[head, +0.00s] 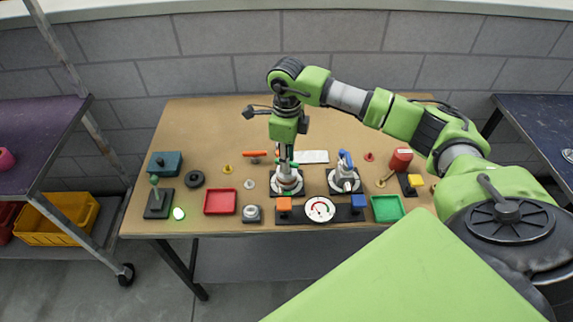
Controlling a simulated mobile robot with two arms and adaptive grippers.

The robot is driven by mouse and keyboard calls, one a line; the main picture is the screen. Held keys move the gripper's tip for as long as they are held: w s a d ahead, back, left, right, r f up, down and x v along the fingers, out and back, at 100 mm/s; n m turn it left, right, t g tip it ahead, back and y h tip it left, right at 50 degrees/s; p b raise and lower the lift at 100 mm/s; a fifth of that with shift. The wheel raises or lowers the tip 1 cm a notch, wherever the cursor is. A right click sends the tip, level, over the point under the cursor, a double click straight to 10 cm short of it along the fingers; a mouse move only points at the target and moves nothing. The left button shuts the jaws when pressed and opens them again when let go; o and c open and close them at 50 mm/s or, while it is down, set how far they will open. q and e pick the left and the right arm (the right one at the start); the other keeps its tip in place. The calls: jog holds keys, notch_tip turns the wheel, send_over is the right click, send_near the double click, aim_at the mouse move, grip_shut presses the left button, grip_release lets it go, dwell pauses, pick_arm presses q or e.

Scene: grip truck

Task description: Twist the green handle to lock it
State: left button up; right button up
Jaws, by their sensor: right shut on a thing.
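The green handle (294,164) sits on top of a white round fixture (287,182) near the middle of the table; only a little green shows beside my fingers. My right gripper (287,160) points down from above and is shut on the green handle. Its fingers hide most of the handle, so its exact angle cannot be told. A similar white fixture with a blue handle (345,158) stands just to the right. My left gripper is not in view.
The brown table (215,125) is clear at the back. A teal box (164,164) stands at left.

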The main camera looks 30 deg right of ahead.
jog(key=m, duration=0.3)
jog(key=m+p, duration=0.1)
jog(key=m, duration=0.3)
jog(key=shift+m, duration=0.4)
jog(key=m+p, duration=0.1)
jog(key=m, duration=0.3)
jog(key=m+p, duration=0.1)
jog(key=m, duration=0.3)
jog(key=shift+m, duration=0.6)
jog(key=o, duration=0.7)
jog(key=shift+r+p, duration=0.1)
jog(key=shift+p, duration=0.2)
jog(key=shift+r+p, duration=2.55)
jog(key=shift+r, duration=1.15)
